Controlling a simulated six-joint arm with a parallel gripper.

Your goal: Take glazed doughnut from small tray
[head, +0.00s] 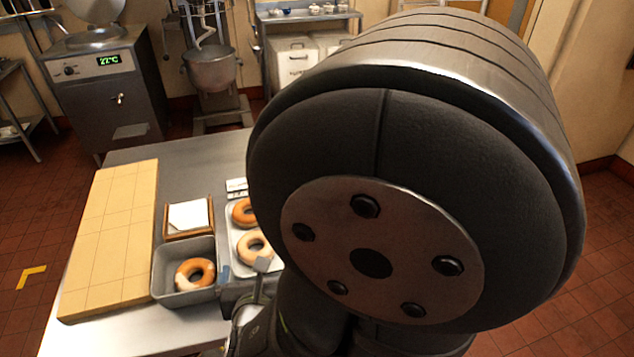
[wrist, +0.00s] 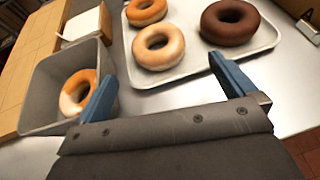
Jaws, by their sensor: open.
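In the wrist view, a flat light tray (wrist: 185,75) holds a pale glazed doughnut (wrist: 159,47), a browner doughnut (wrist: 147,12) behind it and a dark chocolate doughnut (wrist: 231,24) at the right. A deep grey metal pan (wrist: 45,95) at the left holds a partly white-glazed doughnut (wrist: 76,97). It also shows in the head view (head: 195,273), in the pan (head: 168,289). My gripper (wrist: 168,82) is open and empty, its blue fingers spread wide. Its left finger overlaps the pan's right side in the wrist view; the right finger overlaps the flat tray's front edge.
A pale wooden board (head: 112,230) lies left of the pan. A wood-framed box with white paper (head: 188,215) stands behind the pan. The steel table (head: 190,165) is clear toward the back. My arm hides the table's right part in the head view.

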